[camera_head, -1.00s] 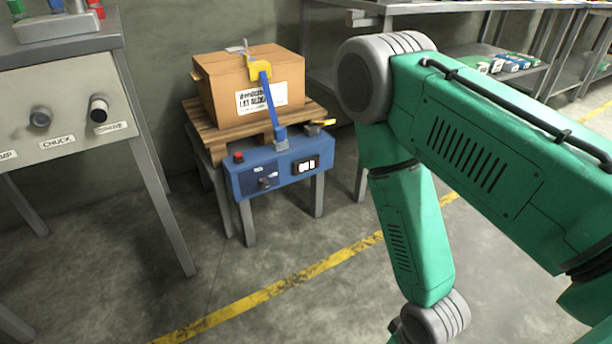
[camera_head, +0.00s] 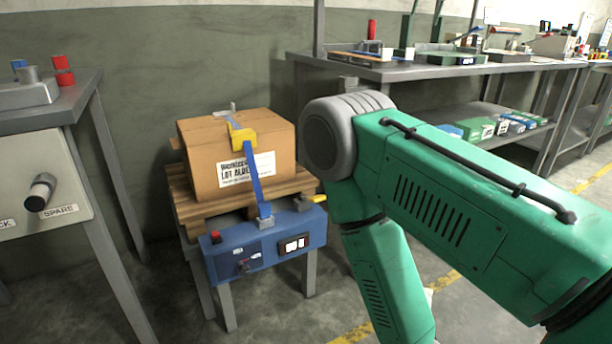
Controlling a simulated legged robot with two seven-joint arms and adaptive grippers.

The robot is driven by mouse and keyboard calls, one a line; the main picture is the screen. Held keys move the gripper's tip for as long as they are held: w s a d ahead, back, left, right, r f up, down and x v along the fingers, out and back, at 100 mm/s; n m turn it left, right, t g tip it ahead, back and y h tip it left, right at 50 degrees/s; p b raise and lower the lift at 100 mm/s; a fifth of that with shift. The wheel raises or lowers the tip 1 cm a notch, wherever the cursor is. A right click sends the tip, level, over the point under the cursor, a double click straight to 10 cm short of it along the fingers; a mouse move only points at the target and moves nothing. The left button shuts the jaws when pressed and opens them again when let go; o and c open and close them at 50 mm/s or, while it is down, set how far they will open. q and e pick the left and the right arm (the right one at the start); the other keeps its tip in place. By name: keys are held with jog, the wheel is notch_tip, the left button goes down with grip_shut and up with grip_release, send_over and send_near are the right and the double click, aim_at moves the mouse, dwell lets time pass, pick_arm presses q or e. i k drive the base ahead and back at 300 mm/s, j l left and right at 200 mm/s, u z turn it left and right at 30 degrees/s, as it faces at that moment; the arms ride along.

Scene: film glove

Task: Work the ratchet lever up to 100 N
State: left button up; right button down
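A cardboard box (camera_head: 205,155) with a white label sits on a wooden pallet (camera_head: 207,213) on a small stand. A blue strap (camera_head: 255,185) with a yellow corner piece (camera_head: 242,136) runs over the box down to a blue control unit (camera_head: 225,262). The unit has a red button (camera_head: 215,237), a small knob and a dark display (camera_head: 293,245) whose digits are too small to read surely. A yellow-ended lever (camera_head: 315,199) sticks out right of the strap's lower end, close to my green right arm. Neither gripper shows; the right arm's lower end is out of frame.
A grey bench with a panel and a black knob labelled SPARE (camera_head: 40,192) stands at the left. A long metal workbench (camera_head: 400,70) with tools and a lower shelf of green boxes (camera_head: 470,129) runs along the right. Some floor is open in front of the blue unit.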

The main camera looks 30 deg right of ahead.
aim_at(314, 200)
jog(key=i+l+u, duration=0.1)
jog(key=l, duration=0.2)
jog(key=i+l+u, duration=0.1)
jog(key=l, duration=0.25)
jog(key=i+l+u, duration=0.1)
jog(key=l, duration=0.25)
jog(key=i+l+u, duration=0.1)
jog(key=l, duration=0.25)
jog(key=i, duration=0.1)
